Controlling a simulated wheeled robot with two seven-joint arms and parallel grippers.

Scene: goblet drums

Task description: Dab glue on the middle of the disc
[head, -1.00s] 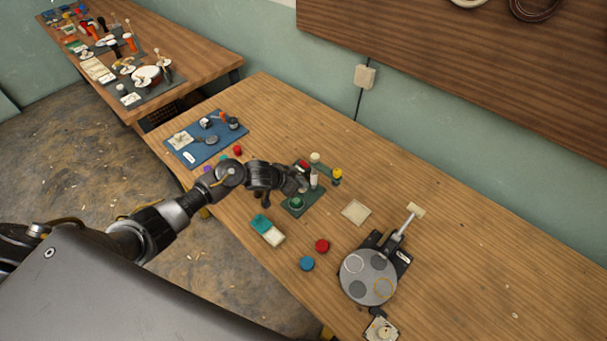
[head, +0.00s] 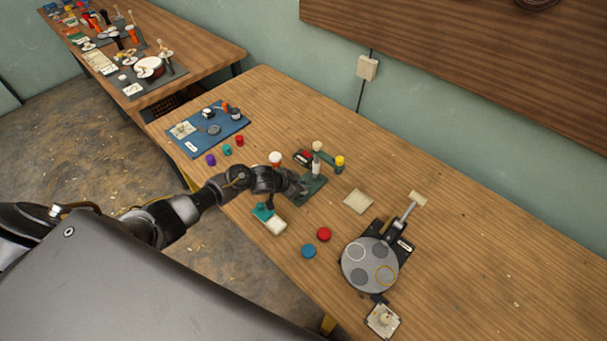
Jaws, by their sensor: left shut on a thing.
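The grey disc (head: 370,265) lies flat on a dark base at the right of the table, with several round marks on its top, one white-outlined and one yellow-outlined. My left gripper (head: 303,190) is away from it, up and left, at the near end of a small dark green mat (head: 312,189). A white bottle (head: 317,166) stands upright on the mat just beyond the gripper. I cannot tell which item holds glue. My right gripper is not in view.
A red cap (head: 324,234) and a blue cap (head: 308,251) lie between the gripper and the disc.

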